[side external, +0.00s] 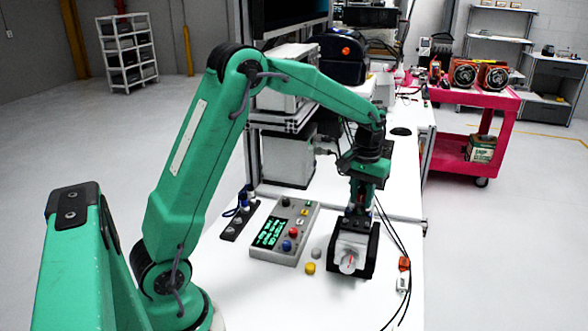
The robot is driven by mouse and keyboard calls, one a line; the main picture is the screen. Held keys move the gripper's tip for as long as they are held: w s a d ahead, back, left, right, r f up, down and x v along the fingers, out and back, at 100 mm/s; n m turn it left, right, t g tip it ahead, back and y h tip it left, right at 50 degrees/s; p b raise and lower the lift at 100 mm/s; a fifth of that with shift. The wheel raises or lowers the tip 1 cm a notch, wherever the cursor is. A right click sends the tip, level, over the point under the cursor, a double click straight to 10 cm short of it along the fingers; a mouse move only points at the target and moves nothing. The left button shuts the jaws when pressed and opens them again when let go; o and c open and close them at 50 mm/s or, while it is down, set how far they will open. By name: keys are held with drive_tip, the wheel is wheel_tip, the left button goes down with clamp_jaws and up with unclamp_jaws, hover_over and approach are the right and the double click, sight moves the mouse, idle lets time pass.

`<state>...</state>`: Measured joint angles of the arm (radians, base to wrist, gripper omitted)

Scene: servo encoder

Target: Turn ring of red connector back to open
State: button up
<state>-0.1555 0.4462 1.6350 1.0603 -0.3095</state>
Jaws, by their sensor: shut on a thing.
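The servo unit (344,241) is a pale block in a black bracket on the white table, with a round silver dial (348,262) bearing a red mark on its front. My gripper (357,214) points straight down at the top of this unit. Its jaws are shut on a connector ring there, which the fingers mostly hide. The ring's red colour and its turn angle are too small to make out. A small blue part shows beside the fingertips.
A grey control box (285,232) with a green-lit screen and coloured buttons lies left of the servo unit. A yellow knob (310,268) and a grey one stand between them. Black cables with orange-and-white plugs (404,264) run along the right. The front table is clear.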

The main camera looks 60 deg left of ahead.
drive_tip(key=n, duration=0.5)
drive_tip(key=shift+n, duration=2.4)
drive_tip(key=o, duration=0.5)
drive_tip(key=shift+r, duration=0.15)
drive_tip(key=shift+r, duration=4.4)
